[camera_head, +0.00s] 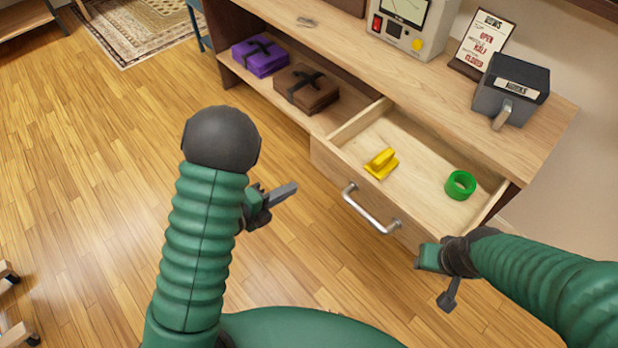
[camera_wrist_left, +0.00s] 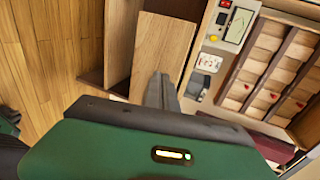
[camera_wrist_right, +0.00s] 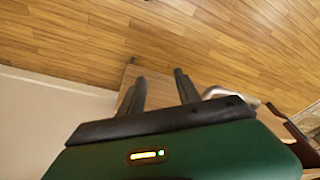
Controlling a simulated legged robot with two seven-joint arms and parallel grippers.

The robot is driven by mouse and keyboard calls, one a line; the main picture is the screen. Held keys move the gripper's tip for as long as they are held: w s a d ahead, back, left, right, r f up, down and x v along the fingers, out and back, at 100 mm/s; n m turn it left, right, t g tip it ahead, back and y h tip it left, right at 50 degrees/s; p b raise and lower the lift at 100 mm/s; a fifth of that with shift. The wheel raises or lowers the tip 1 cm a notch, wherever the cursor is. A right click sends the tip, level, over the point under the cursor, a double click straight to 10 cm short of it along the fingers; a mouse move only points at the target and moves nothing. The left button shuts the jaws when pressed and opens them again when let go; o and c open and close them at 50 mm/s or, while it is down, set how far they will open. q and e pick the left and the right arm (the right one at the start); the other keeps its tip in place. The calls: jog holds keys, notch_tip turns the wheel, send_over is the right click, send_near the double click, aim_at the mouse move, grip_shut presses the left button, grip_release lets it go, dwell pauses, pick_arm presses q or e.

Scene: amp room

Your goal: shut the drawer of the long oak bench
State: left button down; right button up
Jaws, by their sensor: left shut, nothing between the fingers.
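The long oak bench (camera_head: 345,55) runs across the upper right of the head view. Its drawer (camera_head: 335,165) is pulled well out, with a metal bar handle (camera_head: 370,212) on its front. Inside lie a yellow object (camera_head: 381,163) and a green ring-shaped roll (camera_head: 460,185). My left gripper (camera_head: 284,194) is shut and empty, left of the drawer front and apart from it. My right gripper (camera_head: 440,282) is near the drawer's front right corner; whether it touches cannot be told. Its fingers stand apart in the right wrist view (camera_wrist_right: 160,82), with nothing seen between them.
A purple box (camera_head: 259,57) and a brown box (camera_head: 307,89) lie on the shelf left of the drawer. A metered device (camera_head: 410,28), a sign (camera_head: 483,42) and a dark grey box (camera_head: 512,90) stand on top.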

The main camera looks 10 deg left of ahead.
pick_arm(q)
jog(key=b, duration=0.1)
send_near(331, 163)
jog(key=f, duration=0.2)
jog(key=w+d, duration=0.1)
jog(key=w, duration=0.1)
jog(key=w+d+b, duration=0.1)
jog(key=w+d, duration=0.1)
jog(key=shift+w+d+r, duration=0.1)
jog(key=shift+w+d, duration=0.25)
jog(key=shift+w, duration=0.15)
jog(key=shift+a, duration=0.1)
